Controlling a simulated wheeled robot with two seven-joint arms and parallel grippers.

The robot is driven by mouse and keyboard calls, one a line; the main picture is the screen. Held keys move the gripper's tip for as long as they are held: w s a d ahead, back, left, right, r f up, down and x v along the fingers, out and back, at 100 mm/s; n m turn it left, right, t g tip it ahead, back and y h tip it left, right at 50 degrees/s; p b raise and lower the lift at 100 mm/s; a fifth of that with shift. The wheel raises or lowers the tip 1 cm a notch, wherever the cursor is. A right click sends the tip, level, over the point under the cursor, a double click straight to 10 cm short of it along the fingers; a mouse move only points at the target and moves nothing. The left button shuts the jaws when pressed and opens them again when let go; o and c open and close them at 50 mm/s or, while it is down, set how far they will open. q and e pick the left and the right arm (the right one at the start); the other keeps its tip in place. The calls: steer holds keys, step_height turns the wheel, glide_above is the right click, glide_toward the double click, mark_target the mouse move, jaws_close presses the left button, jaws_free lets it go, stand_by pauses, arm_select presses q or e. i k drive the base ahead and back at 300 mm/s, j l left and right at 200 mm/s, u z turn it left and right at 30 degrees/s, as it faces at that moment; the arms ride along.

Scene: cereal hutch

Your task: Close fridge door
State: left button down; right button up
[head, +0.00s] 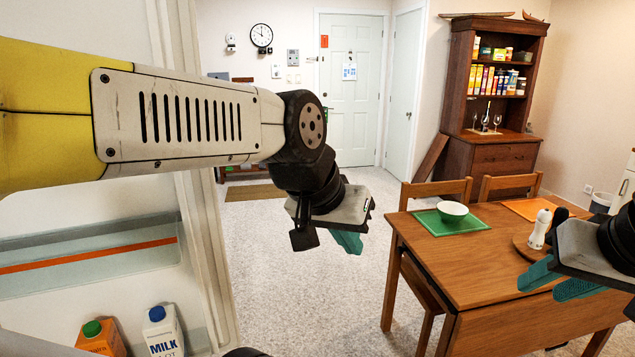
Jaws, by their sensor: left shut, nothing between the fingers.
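The fridge door (205,240) stands open on the left, its inner side facing me, with a pale edge strip running down it. A door shelf with an orange stripe (90,256) crosses it. A milk carton (163,332) and a carton with a green cap (100,338) stand low in the door. My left arm passes in front of the door and hides part of it. My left gripper (348,242) is shut and empty, to the right of the door's edge and apart from it. My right gripper (540,290) is open and empty at the right, in front of the table.
A wooden table (460,260) with chairs (435,190) stands to the right. It bears a white bowl (452,211) on a green mat (428,221) and a white shaker (540,229). A wooden hutch (490,155) stands behind. The floor (300,300) between door and table is clear.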

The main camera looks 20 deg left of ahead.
mark_target(163, 34)
steer(key=i+j+u, duration=0.25)
steer(key=i+u, duration=0.2)
steer(key=i, duration=0.25)
steer(key=i+u, duration=0.5)
steer(key=i, duration=0.2)
steer(key=i+l+u, duration=0.3)
steer(key=i+u, duration=0.15)
steer(key=i, duration=0.25)
steer(key=i+u, duration=0.9)
steer(key=i+l+u, duration=0.45)
steer(key=u, duration=2.9)
steer(key=k+u, duration=0.3)
